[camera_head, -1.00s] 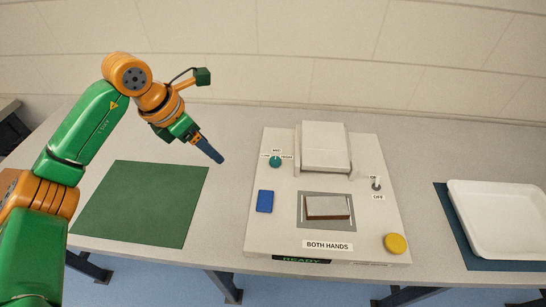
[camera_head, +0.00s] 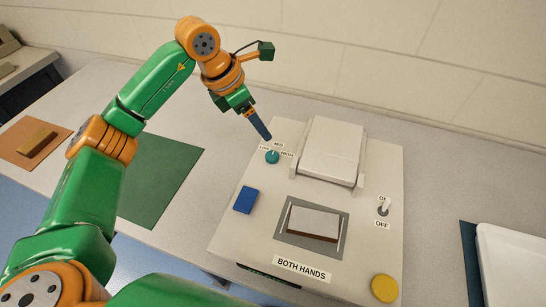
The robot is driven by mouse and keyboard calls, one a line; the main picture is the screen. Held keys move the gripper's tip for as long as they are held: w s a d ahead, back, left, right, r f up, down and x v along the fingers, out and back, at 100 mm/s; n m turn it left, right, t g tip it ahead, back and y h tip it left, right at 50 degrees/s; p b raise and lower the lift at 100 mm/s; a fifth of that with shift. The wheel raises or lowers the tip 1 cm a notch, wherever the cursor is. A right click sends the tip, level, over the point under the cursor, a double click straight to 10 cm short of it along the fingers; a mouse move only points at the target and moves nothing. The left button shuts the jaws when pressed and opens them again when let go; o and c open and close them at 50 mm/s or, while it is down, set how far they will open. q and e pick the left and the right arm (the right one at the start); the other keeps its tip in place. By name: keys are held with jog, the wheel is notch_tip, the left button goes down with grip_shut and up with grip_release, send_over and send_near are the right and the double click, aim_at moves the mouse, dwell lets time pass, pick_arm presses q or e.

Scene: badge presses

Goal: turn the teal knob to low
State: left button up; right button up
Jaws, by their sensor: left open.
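The teal knob (camera_head: 272,157) sits on the upper left of the pale badge press (camera_head: 230,225). Small labels LOW, MID and HIGH stand around it, with LOW on its left and HIGH on its right. I cannot tell which label its pointer faces. My left gripper (camera_head: 267,136) is open and empty, its blue-grey fingers pointing down just above and behind the knob in the picture. The fingers overlap each other in this view. I see no contact with the knob. My right gripper is not in view.
The press also carries a blue button (camera_head: 245,200), a yellow button (camera_head: 384,288), an ON/OFF toggle (camera_head: 383,206) and a raised white block (camera_head: 328,150). A green mat (camera_head: 165,175) lies left, partly behind my arm. A white tray (camera_head: 505,260) stands right.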

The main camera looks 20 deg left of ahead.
pick_arm(q)
jog(key=b, duration=0.4)
send_near(271, 156)
jog(key=shift+x, duration=0.85)
jog(key=p+x, duration=0.1)
jog(key=x, duration=0.5)
jog(key=shift+w+d+f, duration=0.1)
jog(key=shift+w+f, duration=0.05)
jog(key=shift+f, duration=0.05)
grip_shut()
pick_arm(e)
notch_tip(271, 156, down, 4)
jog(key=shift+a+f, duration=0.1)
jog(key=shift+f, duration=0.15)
